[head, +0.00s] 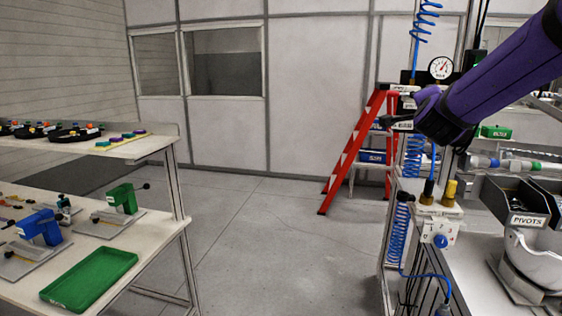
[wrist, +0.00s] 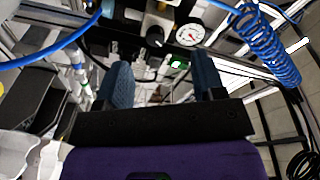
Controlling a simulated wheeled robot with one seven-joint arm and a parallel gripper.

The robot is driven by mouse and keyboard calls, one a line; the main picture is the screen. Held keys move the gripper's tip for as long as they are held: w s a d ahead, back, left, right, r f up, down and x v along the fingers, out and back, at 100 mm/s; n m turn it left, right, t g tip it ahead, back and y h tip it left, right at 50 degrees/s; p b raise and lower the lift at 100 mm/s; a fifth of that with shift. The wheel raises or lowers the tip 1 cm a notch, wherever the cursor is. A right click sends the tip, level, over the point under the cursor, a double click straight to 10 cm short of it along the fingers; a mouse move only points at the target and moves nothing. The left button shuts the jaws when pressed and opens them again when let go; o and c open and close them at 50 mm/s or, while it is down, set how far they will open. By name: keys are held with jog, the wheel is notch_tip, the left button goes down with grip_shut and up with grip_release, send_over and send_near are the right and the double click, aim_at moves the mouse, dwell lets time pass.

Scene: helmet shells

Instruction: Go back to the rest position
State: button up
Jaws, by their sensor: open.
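My gripper (wrist: 160,82) is open and empty in the wrist view, with its two blue-grey finger pads wide apart. In the head view my purple arm reaches in from the upper right, and the gripper (head: 392,121) is held in the air, pointing left, in front of the workstation frame. A white helmet shell (head: 540,262) sits on the right bench, apart from the gripper. Part of a white shape at the lower left of the wrist view may be the same shell.
A pressure gauge (head: 441,68), blue coiled hoses (head: 424,22) and a bin marked PIVOTS (head: 528,220) are close to the arm. A red ladder (head: 352,150) stands behind. A left table holds a green tray (head: 90,279). The floor between is clear.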

jog(key=s+a+f+n+g+y, duration=0.1)
jog(key=s+a+n+g+y, duration=0.1)
jog(key=s+a+n+y, duration=0.4)
jog(key=s+a+f+n+g+y, duration=0.1)
jog(key=s+a+n+g+y, duration=0.1)
jog(key=s+n, duration=0.35)
jog(key=s+f+n+g, duration=0.3)
jog(key=s+f, duration=0.1)
jog(key=s, duration=0.7)
jog(key=s+f+n+g, duration=0.3)
jog(key=s+f+g, duration=0.1)
jog(key=s, duration=0.8)
jog(key=shift+s+d+f, duration=0.15)
